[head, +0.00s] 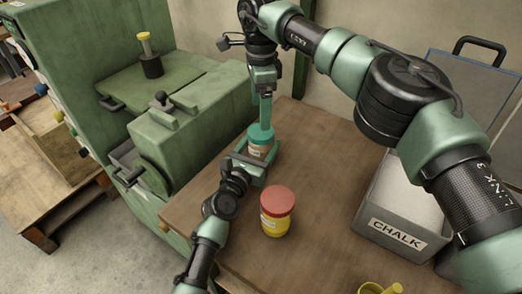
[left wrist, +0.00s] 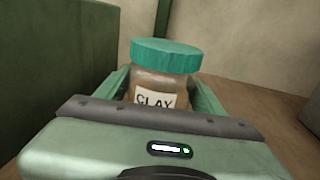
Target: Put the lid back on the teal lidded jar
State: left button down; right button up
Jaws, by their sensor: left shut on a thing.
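The clay jar (left wrist: 150,88) has a brown see-through body and a label reading CLAY. Its teal lid (left wrist: 165,55) covers the top in the left wrist view; I see no clear gap below it. In the head view the teal lid (head: 261,136) shows above the jar body (head: 260,151). My left gripper (head: 258,160) is shut around the jar body, one finger on each side. My right gripper (head: 266,126) points down from above, its fingertips overlapping the lid's top in the head view. I cannot tell whether it touches the lid or how wide its fingers are.
A yellow jar with a red lid (head: 277,207) stands in front on the wooden table (head: 315,160). A grey CHALK box (head: 395,234) is at the right, a yellow mug (head: 380,289) at the front edge. A green machine (head: 195,125) flanks the table's left.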

notch_tip(320, 180, down, 7)
jog(key=shift+r, duration=0.2)
jog(key=c, duration=1.5)
jog(key=shift+o, duration=0.2)
jog(key=m, duration=0.4)
jog(key=shift+m, duration=0.4)
jog(key=m, duration=1.4)
jog(key=o, duration=1.6)
